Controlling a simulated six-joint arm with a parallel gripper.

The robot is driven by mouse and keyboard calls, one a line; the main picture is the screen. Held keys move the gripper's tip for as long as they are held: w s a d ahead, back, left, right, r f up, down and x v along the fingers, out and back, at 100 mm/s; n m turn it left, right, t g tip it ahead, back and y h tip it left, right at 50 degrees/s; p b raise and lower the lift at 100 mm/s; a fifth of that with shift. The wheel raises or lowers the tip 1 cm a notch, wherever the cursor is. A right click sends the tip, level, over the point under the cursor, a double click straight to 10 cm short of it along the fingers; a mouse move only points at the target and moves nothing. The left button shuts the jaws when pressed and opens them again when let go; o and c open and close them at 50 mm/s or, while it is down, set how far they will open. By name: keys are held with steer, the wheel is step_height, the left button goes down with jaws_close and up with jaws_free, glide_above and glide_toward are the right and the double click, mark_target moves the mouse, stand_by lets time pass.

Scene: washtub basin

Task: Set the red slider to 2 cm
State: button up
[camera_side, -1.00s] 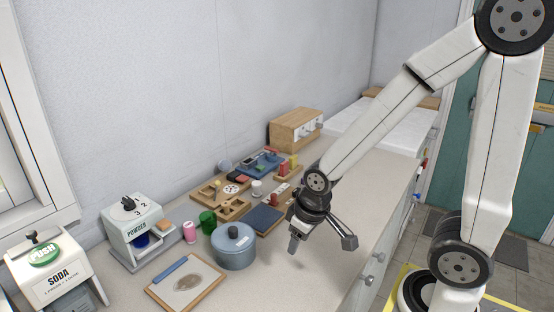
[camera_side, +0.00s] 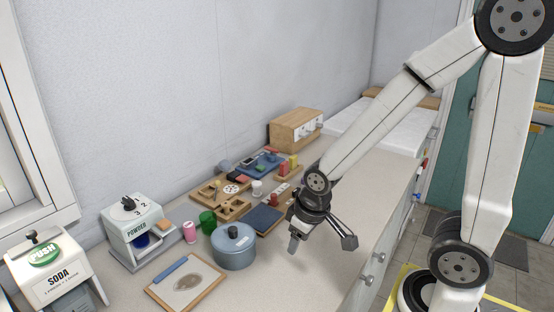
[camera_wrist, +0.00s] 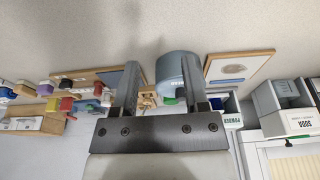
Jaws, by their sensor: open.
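My gripper (camera_side: 321,242) is open and empty, held above the bare front of the counter, apart from the objects. In the wrist view its two fingers (camera_wrist: 159,70) stand wide apart with nothing held between them. Several small red parts show among the wooden boards: one beside a yellow block (camera_side: 283,167), one on the board nearest my gripper (camera_side: 278,188), and one at the back (camera_side: 271,151). I cannot tell which is the red slider. Its scale marks and setting are too small to read. Part of the board area lies behind my wrist.
A lidded blue-grey pot (camera_side: 233,247) stands left of my gripper, near a framed board (camera_side: 213,286). A powder dispenser (camera_side: 134,226) and soda dispenser (camera_side: 53,272) stand farther left. A wooden drawer box (camera_side: 290,130) is at the back. The front counter (camera_side: 320,275) is clear.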

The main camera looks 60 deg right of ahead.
steer(key=shift+o, duration=0.7)
steer(key=n+g, duration=0.2)
steer(key=g, duration=0.1)
glide_above(273, 194)
steer(key=shift+s+a+f, duration=0.15)
steer(key=shift+a+f, duration=0.15)
steer(key=shift+d+n, duration=0.3)
steer(key=shift+d, duration=0.05)
steer(key=shift+f, duration=0.1)
steer(key=shift+f, duration=0.1)
steer(key=shift+f, duration=3.75)
